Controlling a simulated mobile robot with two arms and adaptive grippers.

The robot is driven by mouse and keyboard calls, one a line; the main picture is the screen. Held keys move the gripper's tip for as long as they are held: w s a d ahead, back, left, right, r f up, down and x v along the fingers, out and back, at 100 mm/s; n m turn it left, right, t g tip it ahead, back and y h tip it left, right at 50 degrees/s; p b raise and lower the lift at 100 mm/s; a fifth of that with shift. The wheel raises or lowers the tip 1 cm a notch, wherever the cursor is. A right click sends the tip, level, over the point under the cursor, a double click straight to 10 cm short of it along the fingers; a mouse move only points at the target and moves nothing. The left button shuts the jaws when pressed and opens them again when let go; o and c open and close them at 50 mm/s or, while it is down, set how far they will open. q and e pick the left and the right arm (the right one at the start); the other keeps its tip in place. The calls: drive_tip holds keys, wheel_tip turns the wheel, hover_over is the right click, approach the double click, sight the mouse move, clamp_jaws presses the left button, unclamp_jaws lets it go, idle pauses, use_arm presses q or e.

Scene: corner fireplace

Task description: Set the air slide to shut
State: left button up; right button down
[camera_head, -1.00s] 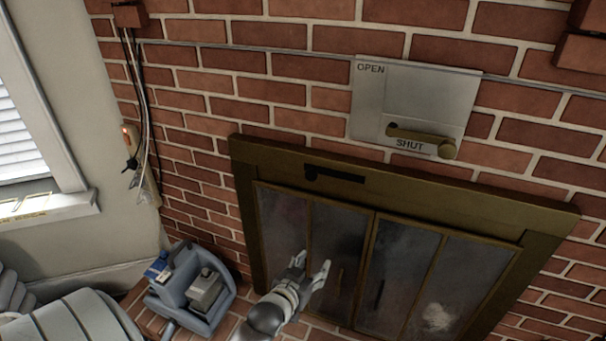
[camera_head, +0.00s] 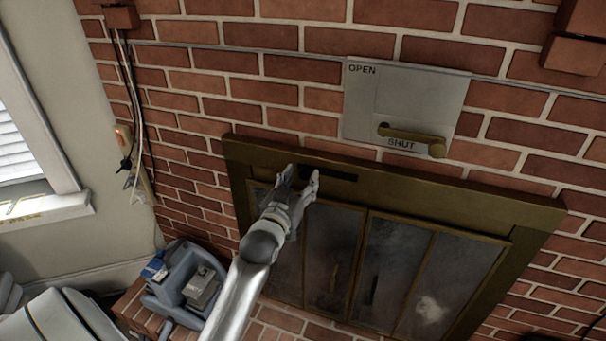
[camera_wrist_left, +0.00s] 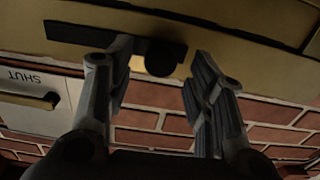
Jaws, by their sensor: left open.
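A dark horizontal slot (camera_head: 332,173) runs along the upper bar of the brass fireplace frame; I take it for the air slide. Its round dark knob (camera_wrist_left: 161,57) shows in the wrist view, where the picture is upside down; in the head view my gripper hides it at the slot's left end. My left gripper (camera_head: 300,176) is open and empty in front of that end. In the wrist view the knob shows between the two fingertips; I cannot tell if they touch it. My right gripper is not in view.
A grey plate (camera_head: 435,93) marked OPEN and SHUT is on the brick wall above, its brass handle (camera_head: 411,135) beside SHUT. Glass doors (camera_head: 333,255) are below the slot. A blue-grey caddy (camera_head: 180,285) stands at lower left. Cables hang by the window.

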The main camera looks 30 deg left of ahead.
use_arm(q)
drive_tip(key=shift+x, duration=1.1)
clamp_jaws()
